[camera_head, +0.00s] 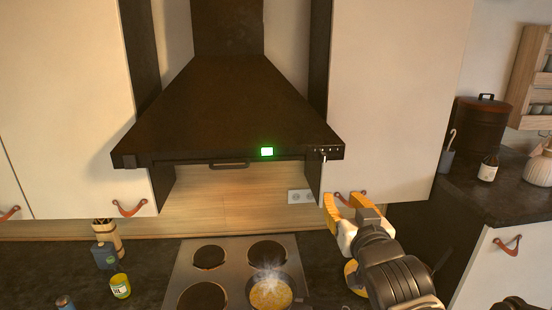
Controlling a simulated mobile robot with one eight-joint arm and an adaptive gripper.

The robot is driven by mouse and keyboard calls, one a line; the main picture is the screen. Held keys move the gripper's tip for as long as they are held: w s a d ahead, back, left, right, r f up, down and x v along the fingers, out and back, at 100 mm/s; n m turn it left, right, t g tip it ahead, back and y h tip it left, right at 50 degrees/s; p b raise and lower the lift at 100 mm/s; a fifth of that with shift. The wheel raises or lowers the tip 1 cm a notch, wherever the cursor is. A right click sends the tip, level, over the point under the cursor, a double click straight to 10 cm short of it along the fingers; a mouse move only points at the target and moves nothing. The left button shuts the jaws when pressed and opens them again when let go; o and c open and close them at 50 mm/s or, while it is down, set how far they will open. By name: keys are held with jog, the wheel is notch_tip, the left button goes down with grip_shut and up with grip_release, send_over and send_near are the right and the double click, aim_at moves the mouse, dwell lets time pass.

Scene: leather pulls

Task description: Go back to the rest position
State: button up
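My gripper (342,199) has yellow-orange fingers and shows right of the stove, below the right upper cabinet (398,100). Its fingers are spread apart and I see nothing between them. A brown leather pull (362,194) on that cabinet's lower edge shows right behind the fingers. I cannot tell whether they touch it. My dark arm reaches in from the lower right.
A dark range hood (235,110) with a lit green display hangs over the stove (187,273). A steaming pan (270,294) sits on the front right burner. Bottles and a yellow jar (120,286) stand at left. A dark counter (500,201) holds items at right.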

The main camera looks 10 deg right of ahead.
jog(key=s+f+g+b, duration=0.3)
jog(key=s+f+b, duration=0.2)
jog(key=f, duration=0.8)
jog(key=s+f+g+b, duration=0.3)
jog(key=s+f+b, duration=0.3)
jog(key=f+b, duration=0.5)
jog(key=s+f+g+b, duration=0.3)
jog(key=s+f+b, duration=0.3)
jog(key=f, duration=1)
jog(key=shift+s+a+f+g+y+b, duration=0.3)
jog(key=shift+a+g+b, duration=0.15)
jog(key=shift+b, duration=0.8)
jog(key=shift+w, duration=0.1)
